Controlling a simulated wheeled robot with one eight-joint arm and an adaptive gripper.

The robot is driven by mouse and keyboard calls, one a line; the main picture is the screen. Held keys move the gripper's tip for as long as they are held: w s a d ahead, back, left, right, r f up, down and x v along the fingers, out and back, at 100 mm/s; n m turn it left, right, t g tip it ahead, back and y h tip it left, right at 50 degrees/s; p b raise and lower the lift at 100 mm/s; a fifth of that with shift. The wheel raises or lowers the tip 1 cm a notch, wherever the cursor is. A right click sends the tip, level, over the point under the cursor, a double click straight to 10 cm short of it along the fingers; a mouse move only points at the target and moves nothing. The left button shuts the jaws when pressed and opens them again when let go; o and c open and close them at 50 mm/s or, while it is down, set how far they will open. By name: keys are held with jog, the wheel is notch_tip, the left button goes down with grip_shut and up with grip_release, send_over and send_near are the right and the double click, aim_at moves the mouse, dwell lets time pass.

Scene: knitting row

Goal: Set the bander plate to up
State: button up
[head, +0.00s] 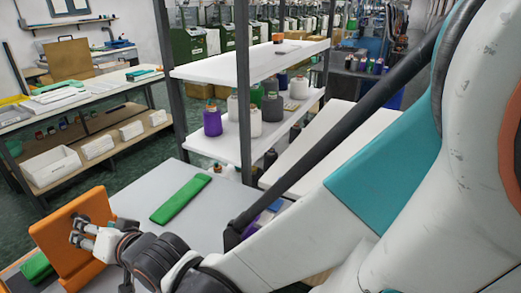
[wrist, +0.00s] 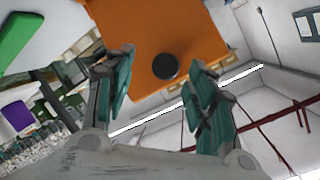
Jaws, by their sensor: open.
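The orange plate (head: 52,232), which I take to be the bander plate, stands tilted at the lower left in the head view, at the grey table's edge. In the wrist view the orange plate (wrist: 135,30) fills the upper middle and bears a round black knob (wrist: 166,67). My gripper (head: 80,233) is in front of the plate's face in the head view. In the wrist view my gripper (wrist: 161,68) is open, its fingers apart on either side of the knob, with gaps visible. I cannot tell how far the fingertips are from the plate. The knob is hidden in the head view.
A green bar (head: 180,198) lies on the grey table (head: 140,205). Another green piece (head: 36,267) is left of the plate. A white shelf rack (head: 245,65) with yarn cones stands behind. A long workbench (head: 75,95) is at the left.

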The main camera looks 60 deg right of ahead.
jog(key=v, duration=0.7)
jog(key=shift+s, duration=0.15)
dwell(0.3)
jog(key=shift+f, duration=0.1)
dwell(0.6)
jog(key=s+f+n+g, duration=0.2)
jog(key=s+n+g, duration=0.3)
jog(key=n+g, duration=0.2)
jog(key=shift+s+n, duration=0.3)
jog(key=shift+n, duration=0.7)
jog(key=shift+f, duration=0.1)
dwell(0.9)
